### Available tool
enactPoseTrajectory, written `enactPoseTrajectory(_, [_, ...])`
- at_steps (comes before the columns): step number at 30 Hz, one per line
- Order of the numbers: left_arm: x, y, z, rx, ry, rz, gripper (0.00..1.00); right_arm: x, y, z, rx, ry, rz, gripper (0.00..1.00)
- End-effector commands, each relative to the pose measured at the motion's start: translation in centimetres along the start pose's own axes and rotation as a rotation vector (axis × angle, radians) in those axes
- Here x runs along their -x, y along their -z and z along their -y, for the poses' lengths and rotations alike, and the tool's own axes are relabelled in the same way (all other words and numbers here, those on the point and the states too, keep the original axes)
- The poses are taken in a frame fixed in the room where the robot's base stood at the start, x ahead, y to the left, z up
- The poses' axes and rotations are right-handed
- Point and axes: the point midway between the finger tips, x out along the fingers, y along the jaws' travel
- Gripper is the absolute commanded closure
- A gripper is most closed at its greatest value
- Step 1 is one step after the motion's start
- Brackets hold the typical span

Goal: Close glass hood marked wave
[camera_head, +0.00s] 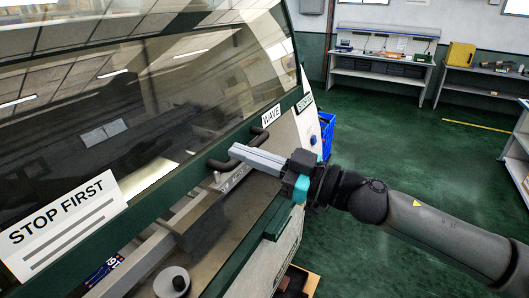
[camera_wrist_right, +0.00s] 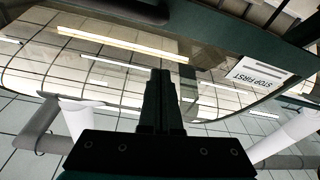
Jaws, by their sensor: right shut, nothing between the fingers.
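The glass hood (camera_head: 150,75) has a dark green frame and a "WAVE" label (camera_head: 271,114) on its lower rail. Its large tilted pane reflects the room. A dark bar handle (camera_head: 257,137) sits on the lower rail below the label. My right gripper (camera_head: 233,150) is shut and empty, its fingertips at the handle's near end; I cannot tell whether they touch it. In the right wrist view the shut fingers (camera_wrist_right: 160,75) point toward the reflecting glass (camera_wrist_right: 110,65). Machine parts show below the rail, so the hood looks raised. My left gripper is not in view.
A "STOP FIRST" sign (camera_head: 62,225) is on the pane at lower left. A round knob (camera_head: 172,281) and a green ledge (camera_head: 277,222) lie below the rail. A blue crate (camera_head: 326,133) stands beyond the machine. Green floor (camera_head: 395,150) to the right is open, with benches behind.

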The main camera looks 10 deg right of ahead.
Motion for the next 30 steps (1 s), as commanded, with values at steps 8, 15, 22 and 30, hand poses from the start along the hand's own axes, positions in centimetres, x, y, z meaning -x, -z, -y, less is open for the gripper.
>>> enactPoseTrajectory(8, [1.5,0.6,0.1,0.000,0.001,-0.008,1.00,-4.7,0.0,-0.1,0.000,-0.001,0.000,1.00])
enactPoseTrajectory(15, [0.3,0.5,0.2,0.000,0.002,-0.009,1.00,-3.3,-3.2,0.0,-0.003,-0.003,0.002,1.00])
enactPoseTrajectory(22, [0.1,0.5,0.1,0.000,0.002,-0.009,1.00,-3.0,-3.9,0.0,0.000,-0.002,0.000,1.00])
enactPoseTrajectory(30, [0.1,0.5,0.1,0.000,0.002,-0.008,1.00,-3.0,-3.8,0.0,0.000,-0.002,0.000,1.00])
